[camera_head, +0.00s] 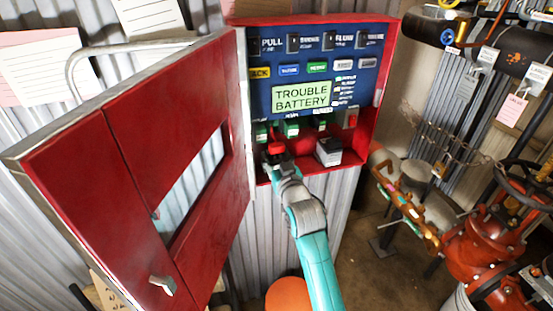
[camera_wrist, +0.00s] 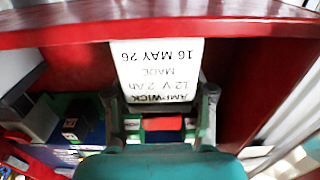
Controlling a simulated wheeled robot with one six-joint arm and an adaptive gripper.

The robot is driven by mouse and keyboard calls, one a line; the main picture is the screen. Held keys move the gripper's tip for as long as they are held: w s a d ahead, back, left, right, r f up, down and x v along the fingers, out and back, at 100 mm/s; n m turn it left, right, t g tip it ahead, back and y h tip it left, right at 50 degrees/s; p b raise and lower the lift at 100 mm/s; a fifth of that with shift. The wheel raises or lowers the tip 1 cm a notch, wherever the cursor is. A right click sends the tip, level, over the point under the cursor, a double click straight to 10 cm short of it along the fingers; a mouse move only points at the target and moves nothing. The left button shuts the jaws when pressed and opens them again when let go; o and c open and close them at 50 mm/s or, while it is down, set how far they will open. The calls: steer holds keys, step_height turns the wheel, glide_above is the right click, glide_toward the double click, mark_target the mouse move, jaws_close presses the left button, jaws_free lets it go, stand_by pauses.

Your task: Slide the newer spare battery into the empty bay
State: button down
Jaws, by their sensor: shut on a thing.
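My gripper (camera_head: 275,158) reaches into the left part of the open red cabinet (camera_head: 382,90). In the wrist view, my gripper (camera_wrist: 163,100) is shut on a battery (camera_wrist: 157,65) with a white label. The label reads upside down: AMPWICK, 12 V 2 Ah, MADE 16 MAY 26. A red part shows between the fingers. My gripper hides the left bay, and I cannot tell how deep the held battery sits.
The cabinet's red door (camera_head: 165,130) stands open on the left. A display (camera_head: 302,95) reads TROUBLE BATTERY above green connectors (camera_head: 290,128). Red and copper pipework (camera_head: 485,235) stands to the right. The cabinet's front lip (camera_wrist: 170,30) crosses the wrist view.

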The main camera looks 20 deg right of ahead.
steer(key=shift+w+r, duration=0.15)
steer(key=shift+w, duration=0.25)
steer(key=shift+c, duration=2.3)
jaws_free()
steer(key=shift+o, duration=0.7)
steer(key=shift+f, duration=0.2)
steer(key=shift+s, duration=0.2)
steer(key=s, duration=1.1)
steer(key=shift+s+r, duration=0.15)
steer(key=shift+s, duration=0.2)
